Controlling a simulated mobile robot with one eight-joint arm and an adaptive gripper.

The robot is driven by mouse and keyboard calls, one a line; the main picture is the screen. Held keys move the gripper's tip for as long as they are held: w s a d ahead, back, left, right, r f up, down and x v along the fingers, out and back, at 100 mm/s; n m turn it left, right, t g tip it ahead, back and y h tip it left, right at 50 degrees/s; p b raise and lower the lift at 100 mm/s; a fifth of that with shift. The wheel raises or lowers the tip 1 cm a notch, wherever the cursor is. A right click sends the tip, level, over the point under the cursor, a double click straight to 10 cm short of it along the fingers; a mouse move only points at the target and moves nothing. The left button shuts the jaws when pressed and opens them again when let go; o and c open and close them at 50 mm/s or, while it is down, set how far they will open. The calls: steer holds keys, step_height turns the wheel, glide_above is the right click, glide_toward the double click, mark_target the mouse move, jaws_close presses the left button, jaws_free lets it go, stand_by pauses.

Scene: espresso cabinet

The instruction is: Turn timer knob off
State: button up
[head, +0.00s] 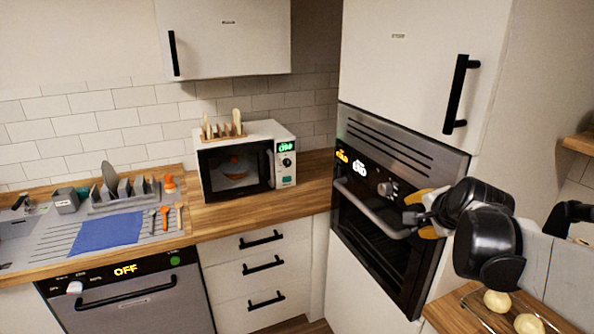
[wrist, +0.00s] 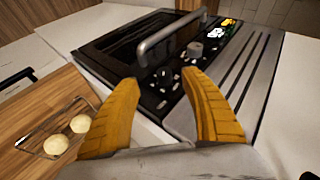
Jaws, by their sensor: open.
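The oven (head: 385,210) is built into the tall cabinet at right. Its black control panel carries a grey knob (head: 385,188), also seen in the wrist view (wrist: 195,48), and a darker knob (wrist: 163,76). I cannot read which one is the timer knob. My gripper (head: 412,210) has yellow fingers, open and empty, in front of the panel's right part. In the wrist view the fingers (wrist: 162,90) point at the panel, with the darker knob showing between their tips. I cannot tell whether they touch it. In the head view my gripper hides that side.
The oven's bar handle (head: 370,208) juts out below the panel, close to my gripper. A rack with round pale buns (head: 497,301) lies on the wooden counter at lower right. A microwave (head: 240,165) and a dishwasher reading OFF (head: 125,270) stand at left.

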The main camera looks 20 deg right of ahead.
steer(key=shift+m+h, duration=0.3)
steer(key=shift+m, duration=0.3)
steer(key=b+x, duration=0.1)
steer(key=x, duration=0.2)
steer(key=d+b+x, duration=0.1)
steer(key=x, duration=0.2)
steer(key=d+r+x, duration=0.1)
steer(key=x, duration=0.3)
steer(key=shift+s+b, duration=0.1)
steer(key=shift+b, duration=0.3)
steer(key=shift+w+d+f, duration=0.25)
steer(key=shift+w+f, duration=0.05)
steer(key=shift+w, duration=0.25)
jaws_close()
